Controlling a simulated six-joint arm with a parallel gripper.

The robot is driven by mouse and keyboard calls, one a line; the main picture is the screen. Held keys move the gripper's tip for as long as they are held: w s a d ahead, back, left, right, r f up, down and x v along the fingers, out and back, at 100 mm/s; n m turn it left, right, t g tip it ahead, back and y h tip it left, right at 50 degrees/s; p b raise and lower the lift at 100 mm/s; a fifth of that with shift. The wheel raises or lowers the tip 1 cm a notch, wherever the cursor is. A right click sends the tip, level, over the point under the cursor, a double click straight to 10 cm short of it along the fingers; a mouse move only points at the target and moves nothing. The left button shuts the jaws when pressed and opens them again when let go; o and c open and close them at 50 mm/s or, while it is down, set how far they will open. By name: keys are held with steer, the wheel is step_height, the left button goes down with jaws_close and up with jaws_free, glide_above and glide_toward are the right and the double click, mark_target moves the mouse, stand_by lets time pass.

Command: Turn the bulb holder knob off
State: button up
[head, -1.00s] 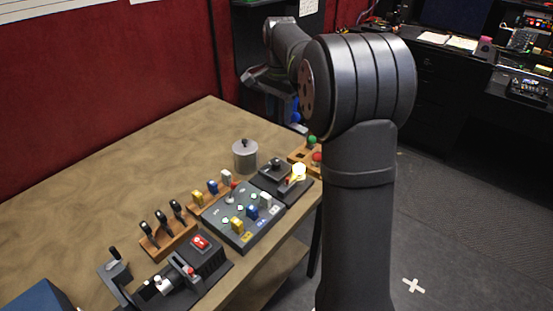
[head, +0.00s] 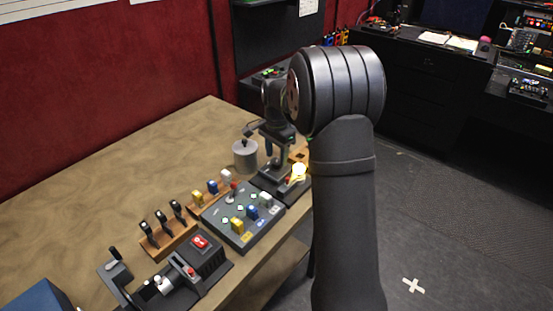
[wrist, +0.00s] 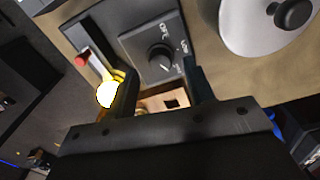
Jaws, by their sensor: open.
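The bulb holder box (wrist: 130,35) is a dark grey unit with a round black knob (wrist: 160,57) on a marked dial. A lit yellow-white bulb (wrist: 109,94) stands on its side strip; it also glows in the head view (head: 299,171). My gripper (wrist: 160,80) is open. In the wrist view its two fingers flank the space just short of the knob, apart from it as far as I can see. In the head view my gripper (head: 278,170) hangs over the box and hides the knob.
A grey lidded metal pot (head: 245,156) stands close to my gripper. A panel of colored buttons (head: 243,217), a rack of black levers (head: 168,238) and a red-switch box (head: 200,243) lie nearer. The back left of the wooden table (head: 130,150) is clear.

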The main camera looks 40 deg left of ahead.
steer(key=shift+f, duration=1.1)
steer(key=c, duration=1)
